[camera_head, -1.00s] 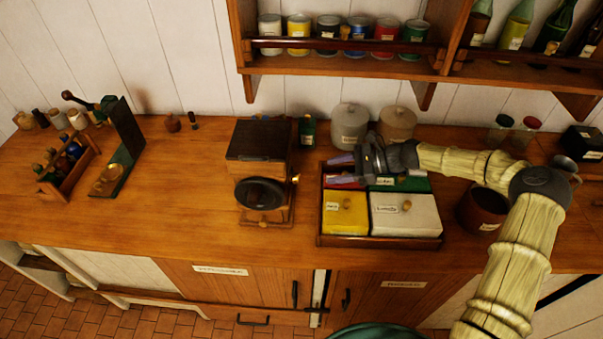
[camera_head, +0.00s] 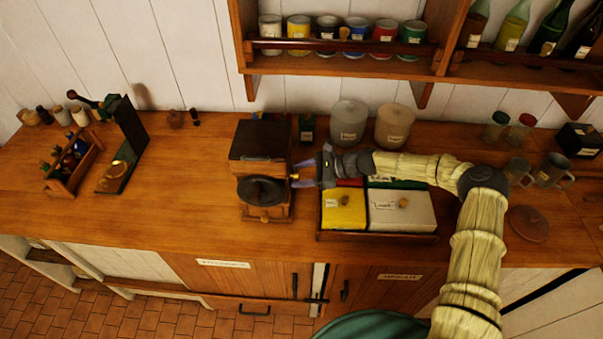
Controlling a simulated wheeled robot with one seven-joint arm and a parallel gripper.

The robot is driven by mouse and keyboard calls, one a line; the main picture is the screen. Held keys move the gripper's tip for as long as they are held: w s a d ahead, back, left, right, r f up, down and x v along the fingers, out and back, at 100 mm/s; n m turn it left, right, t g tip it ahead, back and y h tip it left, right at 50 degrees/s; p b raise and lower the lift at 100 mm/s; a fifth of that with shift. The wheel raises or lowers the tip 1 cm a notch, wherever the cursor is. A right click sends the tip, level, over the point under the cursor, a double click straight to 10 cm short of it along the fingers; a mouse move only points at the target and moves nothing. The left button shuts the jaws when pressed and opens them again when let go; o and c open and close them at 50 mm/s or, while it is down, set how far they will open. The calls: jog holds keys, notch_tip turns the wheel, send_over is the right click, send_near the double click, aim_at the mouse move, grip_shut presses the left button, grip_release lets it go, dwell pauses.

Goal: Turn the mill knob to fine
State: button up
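The mill (camera_head: 262,142) is a dark wooden box with a round black wheel (camera_head: 262,191) on its front, standing on the wooden counter. Its small brass knob (camera_head: 295,177) sticks out on the right side. My gripper (camera_head: 299,173) reaches in from the right, level with the knob. Its two pale fingers are spread, one above and one below the knob, with the tips close to the mill's side. I cannot tell whether either finger touches the knob. No fine or coarse marking can be read.
A tray (camera_head: 375,237) of lidded boxes lies below my gripper. Two lidded canisters (camera_head: 347,122) (camera_head: 394,125) and a small dark bottle (camera_head: 307,127) stand behind. A shelf (camera_head: 345,62) with cans hangs above. The counter left of the mill (camera_head: 190,190) is clear.

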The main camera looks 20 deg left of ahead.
jog(key=c, duration=0.9)
jog(key=shift+f+b, duration=0.1)
jog(key=shift+b, duration=0.4)
jog(key=n+t+b, duration=0.1)
jog(key=n+b, duration=0.1)
jog(key=b, duration=0.3)
jog(key=n+t+y+b, duration=0.1)
jog(key=n+t+b, duration=0.1)
jog(key=b, duration=0.4)
jog(key=n+t+y+b, duration=0.1)
jog(key=n+b, duration=0.3)
jog(key=b, duration=0.1)
jog(key=shift+s+d+f+t+b, duration=0.1)
jog(key=shift+s+f+t+b, duration=0.1)
jog(key=shift+s+t+b, duration=0.15)
jog(key=shift+r, duration=0.1)
jog(key=o, duration=1)
